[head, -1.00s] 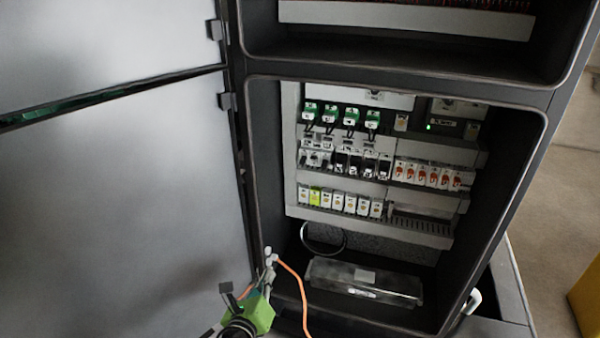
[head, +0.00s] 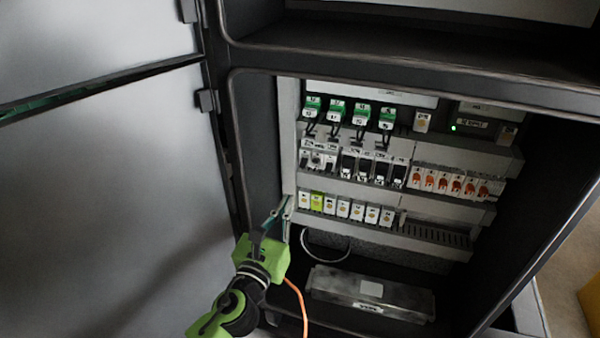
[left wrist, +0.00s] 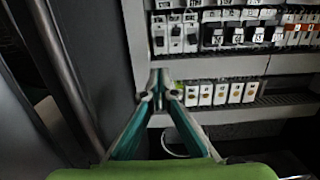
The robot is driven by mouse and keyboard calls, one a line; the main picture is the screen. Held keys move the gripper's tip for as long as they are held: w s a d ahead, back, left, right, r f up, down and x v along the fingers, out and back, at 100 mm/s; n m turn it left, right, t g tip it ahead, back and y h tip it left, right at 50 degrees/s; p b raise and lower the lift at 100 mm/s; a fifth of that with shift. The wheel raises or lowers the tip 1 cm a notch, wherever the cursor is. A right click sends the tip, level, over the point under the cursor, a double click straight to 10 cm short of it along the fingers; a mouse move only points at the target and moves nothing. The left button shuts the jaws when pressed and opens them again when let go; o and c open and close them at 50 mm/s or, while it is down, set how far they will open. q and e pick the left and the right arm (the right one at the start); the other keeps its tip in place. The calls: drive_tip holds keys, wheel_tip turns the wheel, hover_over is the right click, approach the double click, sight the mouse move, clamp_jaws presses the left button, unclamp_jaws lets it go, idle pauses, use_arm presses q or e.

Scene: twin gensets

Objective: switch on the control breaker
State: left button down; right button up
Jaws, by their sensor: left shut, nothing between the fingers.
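The open cabinet holds a middle row of breakers. At its left end are small white breakers (head: 318,160), with black-faced breakers (head: 368,167) to their right. The labels are too small to read, so I cannot tell which is the control breaker. The white breakers also show in the left wrist view (left wrist: 175,36). My left gripper (head: 284,208) is at the lower left of the cabinet opening, left of the bottom terminal row. Its fingers are shut and empty. In the left wrist view the fingertips (left wrist: 160,82) point below the white breakers and cover part of the terminal row's left end.
Green-topped devices (head: 348,113) sit above the breakers, orange-marked units (head: 455,186) to the right, and terminals (head: 345,208) below. A clear-covered box (head: 370,292) lies on the cabinet floor. The open door (head: 110,210) stands close on the left. An orange cable (head: 300,300) hangs beside my gripper.

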use_arm(q)
drive_tip(key=x, duration=1)
use_arm(e)
drive_tip(key=shift+a+r, duration=0.15)
use_arm(q)
drive_tip(key=shift+s, duration=0.1)
use_arm(e)
drive_tip(key=shift+r, duration=0.1)
